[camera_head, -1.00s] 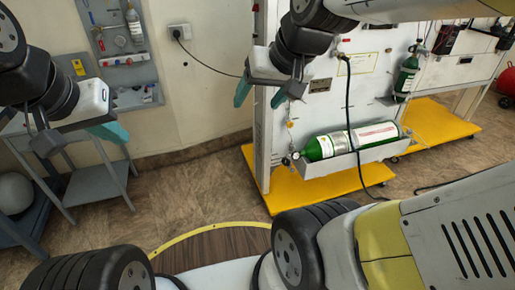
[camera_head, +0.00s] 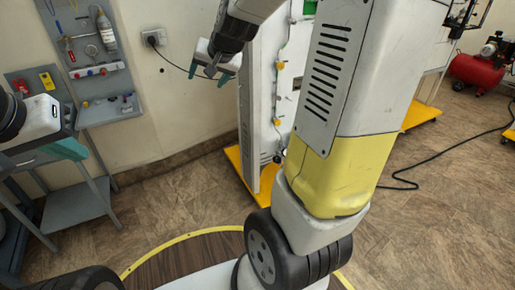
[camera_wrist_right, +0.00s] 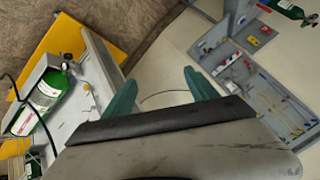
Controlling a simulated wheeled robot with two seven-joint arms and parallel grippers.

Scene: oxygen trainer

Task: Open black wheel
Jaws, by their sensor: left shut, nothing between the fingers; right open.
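I cannot make out a black wheel for certain. The white panel (camera_head: 258,110) stands at the middle, seen nearly edge-on, with small yellow and dark fittings (camera_head: 277,121) on its face; my right arm hides much of it. A green cylinder (camera_wrist_right: 45,98) with a gauge at its end lies at the left of the right wrist view. My right gripper (camera_head: 207,76) is open and empty, left of the panel in the head view; its teal fingers also show in the wrist view (camera_wrist_right: 162,92). My left gripper (camera_head: 68,150) is shut and empty at the far left, away from the panel.
A grey tool board (camera_head: 92,55) hangs on the left wall, with a grey trolley (camera_head: 75,205) below. A socket with a black cable (camera_head: 154,38) is beside it. A red compressor (camera_head: 478,70) stands at the far right. The floor (camera_head: 430,190) at right is mostly clear, crossed by a cable.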

